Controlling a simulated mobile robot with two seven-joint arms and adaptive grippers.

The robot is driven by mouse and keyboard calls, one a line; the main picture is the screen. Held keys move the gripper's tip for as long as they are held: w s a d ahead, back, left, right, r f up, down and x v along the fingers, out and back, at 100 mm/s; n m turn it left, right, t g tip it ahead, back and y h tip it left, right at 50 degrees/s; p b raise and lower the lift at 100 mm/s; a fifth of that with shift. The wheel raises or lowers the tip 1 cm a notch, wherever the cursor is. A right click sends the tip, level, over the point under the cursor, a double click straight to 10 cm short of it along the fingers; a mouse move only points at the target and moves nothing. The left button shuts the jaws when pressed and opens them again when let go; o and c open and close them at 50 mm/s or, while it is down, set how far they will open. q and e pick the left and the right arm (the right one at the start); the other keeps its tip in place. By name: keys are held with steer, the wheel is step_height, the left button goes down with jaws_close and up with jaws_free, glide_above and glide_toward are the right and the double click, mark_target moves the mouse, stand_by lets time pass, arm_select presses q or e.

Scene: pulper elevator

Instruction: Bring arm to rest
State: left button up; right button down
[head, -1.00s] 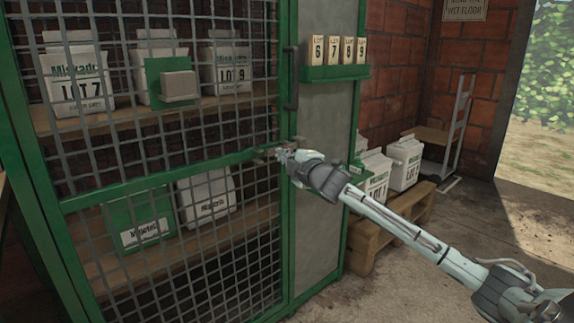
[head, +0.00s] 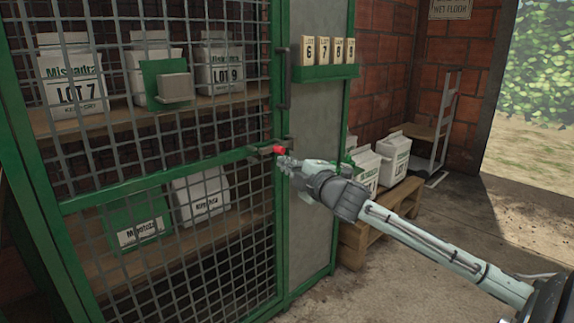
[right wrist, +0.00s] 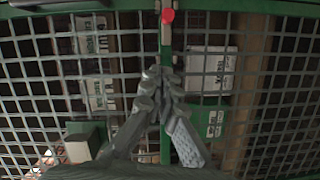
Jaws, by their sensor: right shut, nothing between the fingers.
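My right gripper (head: 284,164) is shut and empty at the front of the green cage door. It also shows in the right wrist view (right wrist: 164,78), its fingers together before the mesh. A red knob (head: 279,150) on the door latch is just above the fingertips in the head view. In the right wrist view the red knob (right wrist: 168,16) is at the top, apart from the fingers. My right arm reaches in from the lower right. My left gripper is not in view.
The mesh cage (head: 150,180) holds white lot bags on wooden shelves (head: 120,119). A dark vertical handle (head: 284,80) is above the latch. Lot tags (head: 328,50) stand on a green ledge (head: 325,72). Bags sit on a pallet (head: 352,247) behind my arm. Floor at right is open.

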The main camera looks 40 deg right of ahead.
steer(key=shift+s, duration=0.25)
stand_by(0.4)
